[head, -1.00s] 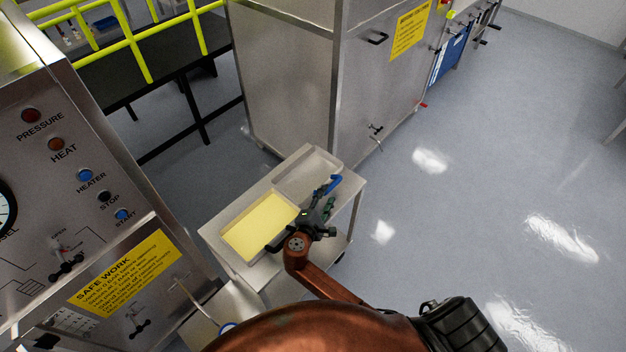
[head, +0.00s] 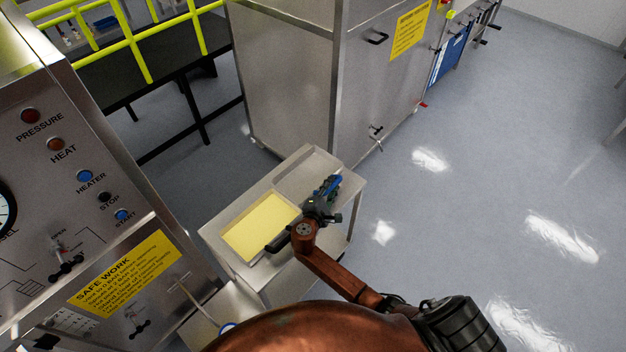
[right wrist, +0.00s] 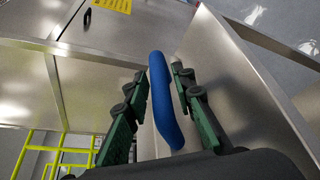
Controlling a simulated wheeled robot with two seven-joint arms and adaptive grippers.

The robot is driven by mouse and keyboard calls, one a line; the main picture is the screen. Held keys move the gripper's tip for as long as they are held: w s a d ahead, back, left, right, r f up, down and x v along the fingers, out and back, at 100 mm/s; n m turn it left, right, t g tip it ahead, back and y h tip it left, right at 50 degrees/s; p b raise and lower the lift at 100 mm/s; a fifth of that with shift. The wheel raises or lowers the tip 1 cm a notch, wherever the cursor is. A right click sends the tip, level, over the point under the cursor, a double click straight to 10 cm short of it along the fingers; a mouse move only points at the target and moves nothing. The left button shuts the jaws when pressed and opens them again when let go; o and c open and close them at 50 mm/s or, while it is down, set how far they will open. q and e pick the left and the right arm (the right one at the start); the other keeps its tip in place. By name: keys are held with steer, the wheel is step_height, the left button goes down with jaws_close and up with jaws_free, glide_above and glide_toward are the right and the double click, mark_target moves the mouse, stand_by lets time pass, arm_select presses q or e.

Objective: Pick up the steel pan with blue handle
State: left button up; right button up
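The steel pan (head: 300,172) sits on the far end of a small steel cart, and my gripper hides part of it. Its blue handle (head: 333,181) is at the pan's right side and also shows in the right wrist view (right wrist: 163,100). My right gripper (head: 320,205) is at the handle. In the right wrist view, its two green-and-black fingers (right wrist: 160,78) are open, one on each side of the handle, with visible gaps. My left gripper is not in view.
A pan with yellow contents (head: 258,228) sits beside the steel pan on the cart (head: 215,232). A large steel cabinet (head: 290,80) stands behind the cart. A control panel (head: 100,200) is at left. The floor at right (head: 470,200) is clear.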

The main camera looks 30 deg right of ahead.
jaws_close()
steer(key=shift+r, duration=0.15)
stand_by(0.4)
